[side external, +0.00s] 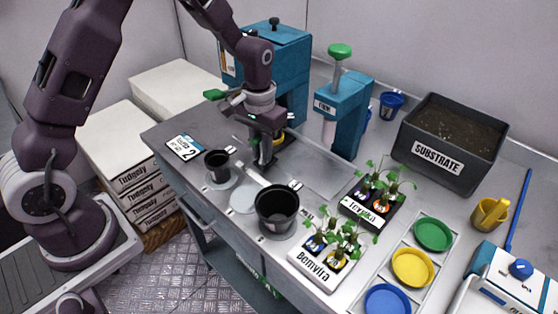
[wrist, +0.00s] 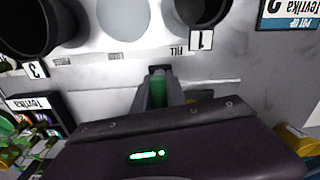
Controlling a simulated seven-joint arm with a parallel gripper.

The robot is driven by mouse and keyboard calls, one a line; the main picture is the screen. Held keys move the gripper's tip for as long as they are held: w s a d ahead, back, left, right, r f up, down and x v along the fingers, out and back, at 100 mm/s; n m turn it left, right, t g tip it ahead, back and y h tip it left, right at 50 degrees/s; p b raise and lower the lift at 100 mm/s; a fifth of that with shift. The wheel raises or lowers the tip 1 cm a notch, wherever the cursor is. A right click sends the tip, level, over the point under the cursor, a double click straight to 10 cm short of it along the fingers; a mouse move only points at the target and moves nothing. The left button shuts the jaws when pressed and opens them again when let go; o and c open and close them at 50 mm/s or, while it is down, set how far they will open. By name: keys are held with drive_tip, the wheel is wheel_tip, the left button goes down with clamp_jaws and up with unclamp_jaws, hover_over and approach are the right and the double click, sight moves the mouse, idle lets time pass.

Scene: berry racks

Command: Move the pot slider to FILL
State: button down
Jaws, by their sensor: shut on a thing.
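My gripper (side external: 262,158) points down at the steel bench behind the small black pot. In the wrist view its fingers (wrist: 160,84) are close together around a narrow green piece, which appears to be the pot slider's handle (wrist: 158,92). The side view hides that piece behind the fingers. A FILL label (wrist: 178,50) lies just beyond the fingertips, upside down, beside the 1 label (wrist: 201,41). A small black pot (side external: 217,160) and a large black pot (side external: 277,205) stand either side of a pale disc (side external: 242,198). The pale disc also shows in the wrist view (wrist: 123,24).
A blue machine (side external: 290,75) and a blue press with a green knob (side external: 346,110) stand behind. Seedling trays (side external: 320,275), a substrate bin (side external: 450,140) and coloured dishes (side external: 412,267) occupy the right. Bare bench (side external: 330,170) lies before the press.

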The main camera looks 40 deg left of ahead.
drive_tip(key=shift+a, duration=1.75)
drive_tip(key=c, duration=1.5)
unclamp_jaws()
drive_tip(key=shift+r, duration=0.1)
wheel_tip(320, 180, up, 7)
